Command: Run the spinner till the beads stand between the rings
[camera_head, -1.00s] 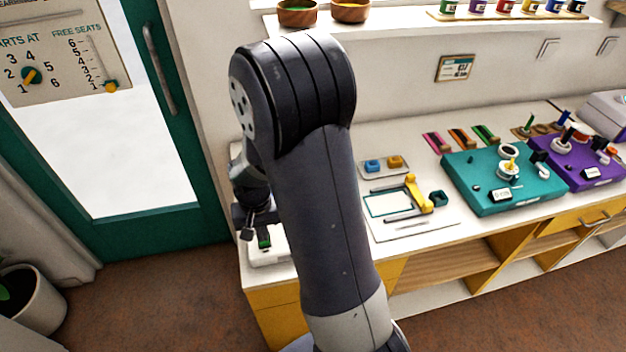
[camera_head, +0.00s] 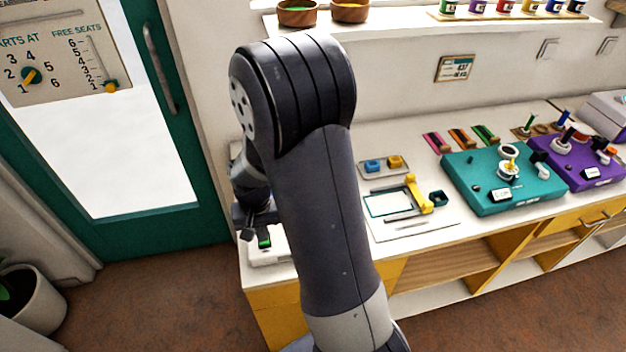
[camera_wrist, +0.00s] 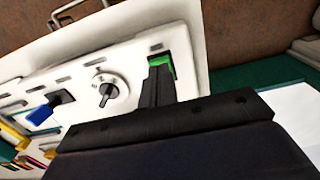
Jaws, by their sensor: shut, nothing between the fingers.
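A white panel (camera_wrist: 80,75) fills the left of the wrist view. It carries a round dial (camera_wrist: 108,92), a blue lever (camera_wrist: 45,110) and a green switch (camera_wrist: 162,66) in a slot. My gripper (camera_wrist: 157,84) has its dark fingers together, with the tips at the green switch and hiding part of it; contact cannot be told. In the head view the white unit (camera_head: 270,257) stands at the counter's left end, with the green switch (camera_head: 264,241) beside my gripper (camera_head: 247,234). My arm covers much of this area. I cannot make out a spinner, beads between rings, or the rings.
Wooden bowls (camera_head: 297,14) sit on the shelf above. A green door (camera_head: 180,130) stands at left.

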